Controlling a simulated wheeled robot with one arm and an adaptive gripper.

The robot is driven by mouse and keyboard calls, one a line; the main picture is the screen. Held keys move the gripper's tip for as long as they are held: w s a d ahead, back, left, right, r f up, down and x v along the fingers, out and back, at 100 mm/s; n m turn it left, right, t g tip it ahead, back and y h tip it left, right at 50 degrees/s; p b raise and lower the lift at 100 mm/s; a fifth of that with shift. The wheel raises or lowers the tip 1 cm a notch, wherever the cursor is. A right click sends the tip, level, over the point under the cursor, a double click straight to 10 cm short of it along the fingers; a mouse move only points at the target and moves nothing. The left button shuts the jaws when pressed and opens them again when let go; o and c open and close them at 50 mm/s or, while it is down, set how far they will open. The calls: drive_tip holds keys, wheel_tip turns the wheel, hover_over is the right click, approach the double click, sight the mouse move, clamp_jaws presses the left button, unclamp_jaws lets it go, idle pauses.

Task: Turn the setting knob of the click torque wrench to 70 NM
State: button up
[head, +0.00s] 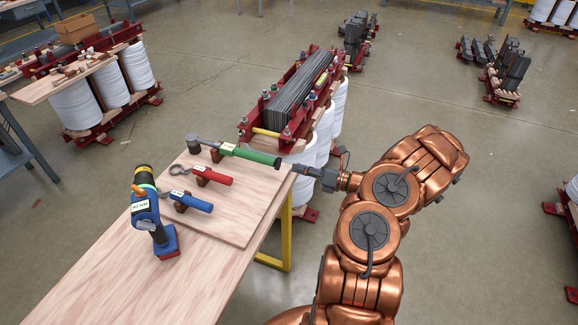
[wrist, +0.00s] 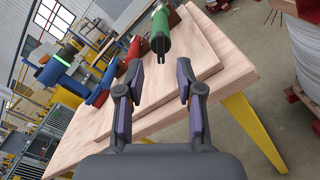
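The torque wrench with a green handle (head: 250,155) lies across the far edge of the board, its dark head (head: 194,144) at the left. Its dark knob end (head: 279,163) points right, toward my gripper (head: 299,169). In the wrist view the green handle (wrist: 160,27) shows end-on, with a slotted dark end. My gripper (wrist: 160,78) is open and empty there, its two fingers spread on either side of the line of the handle. The handle end is ahead of the fingertips, apart from them. Any scale marks on the wrench are too small to read.
A red-handled tool (head: 212,175) and a blue-handled tool (head: 191,201) lie beside the wrench on the wooden board (head: 230,229). A blue power drill (head: 148,217) stands left on the table (head: 140,285). A red-framed core (head: 297,95) stands behind.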

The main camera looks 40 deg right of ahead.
drive_tip(key=v, duration=0.6)
idle(0.5)
